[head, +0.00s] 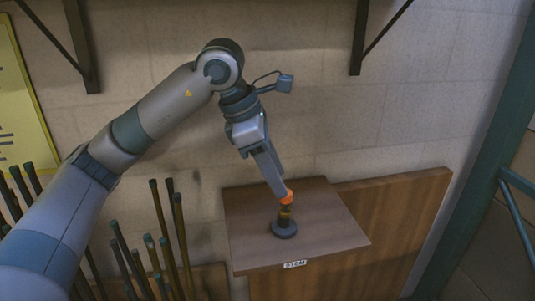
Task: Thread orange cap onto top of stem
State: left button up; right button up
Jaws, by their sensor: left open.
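The small orange cap (289,194) shows at the top of the short stem, close to my left gripper's fingertips. I cannot tell whether it is seated on the stem or only touching it. The stem (285,213) is dark with a yellowish band and stands upright on a round dark grey base (284,229) on the wooden table. My left gripper (283,193) points down at the cap from the upper left, with its jaws open. The fingers hide part of the cap's left side. My right gripper is not in view.
The square wooden tabletop (340,238) is otherwise clear, with a small white label (295,264) on its front edge. A wooden panel (405,210) stands at its right. Several thin dark rods (160,235) stand at the left. A brick wall (320,120) is behind.

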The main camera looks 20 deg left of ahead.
pick_arm(q)
jog(key=shift+x, duration=1.2)
jog(key=shift+w+d+f, duration=0.1)
jog(key=shift+d+f, duration=0.05)
jog(key=shift+f, duration=0.2)
jog(key=shift+w+d+f, duration=0.1)
jog(key=shift+f, duration=0.3)
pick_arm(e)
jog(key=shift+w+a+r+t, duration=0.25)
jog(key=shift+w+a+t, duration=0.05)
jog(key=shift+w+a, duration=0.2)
pick_arm(q)
grip_shut()
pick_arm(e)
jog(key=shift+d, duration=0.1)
pick_arm(q)
jog(key=shift+r+p, duration=0.45)
jog(key=shift+r, duration=0.4)
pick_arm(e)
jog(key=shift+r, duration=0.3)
pick_arm(q)
jog(key=shift+w+g, duration=0.15)
jog(key=shift+g, duration=0.25)
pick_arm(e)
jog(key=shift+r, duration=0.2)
